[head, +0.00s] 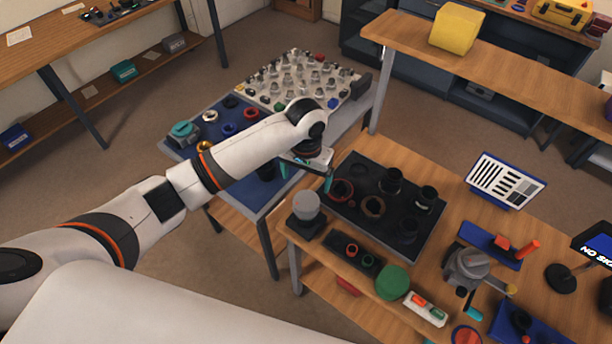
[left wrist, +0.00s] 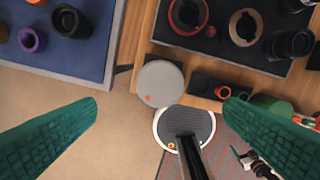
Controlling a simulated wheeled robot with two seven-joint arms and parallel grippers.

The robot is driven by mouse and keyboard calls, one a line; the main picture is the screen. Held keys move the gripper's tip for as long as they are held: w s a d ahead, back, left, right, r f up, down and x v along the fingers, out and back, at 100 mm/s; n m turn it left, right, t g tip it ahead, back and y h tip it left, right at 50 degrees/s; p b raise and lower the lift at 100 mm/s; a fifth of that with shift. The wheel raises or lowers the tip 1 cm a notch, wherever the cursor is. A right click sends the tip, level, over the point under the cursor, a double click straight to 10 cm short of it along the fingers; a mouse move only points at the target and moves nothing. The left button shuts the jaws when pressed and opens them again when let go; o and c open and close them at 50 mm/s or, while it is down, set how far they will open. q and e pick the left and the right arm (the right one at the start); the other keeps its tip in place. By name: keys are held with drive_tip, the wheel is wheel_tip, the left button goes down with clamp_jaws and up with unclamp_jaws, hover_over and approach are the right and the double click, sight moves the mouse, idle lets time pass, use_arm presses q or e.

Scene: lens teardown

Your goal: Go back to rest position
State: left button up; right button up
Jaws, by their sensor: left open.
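My left gripper (head: 308,170) is in the head view, at the end of the white arm that comes in from the left. It hangs above the gap between the blue-matted table and the wooden workbench. In the left wrist view its two green fingers (left wrist: 160,118) are wide apart with nothing between them. Below them, a grey round-topped object (left wrist: 160,83) sits at the bench corner; it also shows in the head view (head: 306,206). My right gripper is in neither view.
A black tray (head: 345,205) with lens rings and barrels lies on the workbench (head: 325,268). The blue mat (head: 215,128) holds several rings. A white board of small parts (head: 262,88) is behind it. A green disc (head: 392,281) and a grey device (head: 467,268) stand near the front.

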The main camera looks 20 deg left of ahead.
use_arm(q)
drive_tip(key=shift+r, duration=0.4)
